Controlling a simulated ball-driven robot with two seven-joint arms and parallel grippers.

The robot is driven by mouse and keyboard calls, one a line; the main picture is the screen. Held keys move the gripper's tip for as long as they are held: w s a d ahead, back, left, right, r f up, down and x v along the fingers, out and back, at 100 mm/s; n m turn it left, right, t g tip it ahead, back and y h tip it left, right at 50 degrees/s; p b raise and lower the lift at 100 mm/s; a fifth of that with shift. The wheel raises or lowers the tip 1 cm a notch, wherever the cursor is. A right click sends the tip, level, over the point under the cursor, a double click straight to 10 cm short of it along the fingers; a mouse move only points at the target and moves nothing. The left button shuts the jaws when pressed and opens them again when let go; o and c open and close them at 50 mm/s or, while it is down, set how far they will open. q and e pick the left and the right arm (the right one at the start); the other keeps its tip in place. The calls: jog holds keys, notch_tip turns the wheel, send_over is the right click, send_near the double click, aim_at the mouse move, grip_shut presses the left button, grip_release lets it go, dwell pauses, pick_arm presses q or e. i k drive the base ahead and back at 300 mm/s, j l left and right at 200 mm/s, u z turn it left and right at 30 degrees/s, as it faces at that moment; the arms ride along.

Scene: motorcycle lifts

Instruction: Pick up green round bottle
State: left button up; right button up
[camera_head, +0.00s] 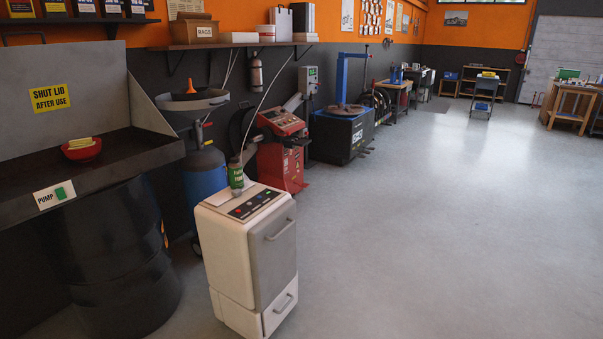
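A green round bottle (236,179) with a pale label stands upright on the back part of the top of a white cabinet (221,222). Its upper part looks narrower and duller. A thin pale line runs up from near the bottle's top toward the wall; I cannot tell whether it is attached to the bottle. Neither of my grippers is in view.
A parts washer (110,168) with a red bowl (82,149) stands left of the cabinet, on a black drum (110,270). A blue drum (204,172) and a red machine (281,150) stand behind. Grey floor (430,240) to the right is open.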

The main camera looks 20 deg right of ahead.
aim_at(235, 168)
jog(key=z, duration=0.95)
jog(key=i+j+z, duration=0.15)
jog(key=j+z, duration=0.2)
jog(key=i+j+z, duration=0.15)
jog(key=j+z, duration=0.55)
jog(key=j, duration=0.15)
jog(key=i, duration=0.05)
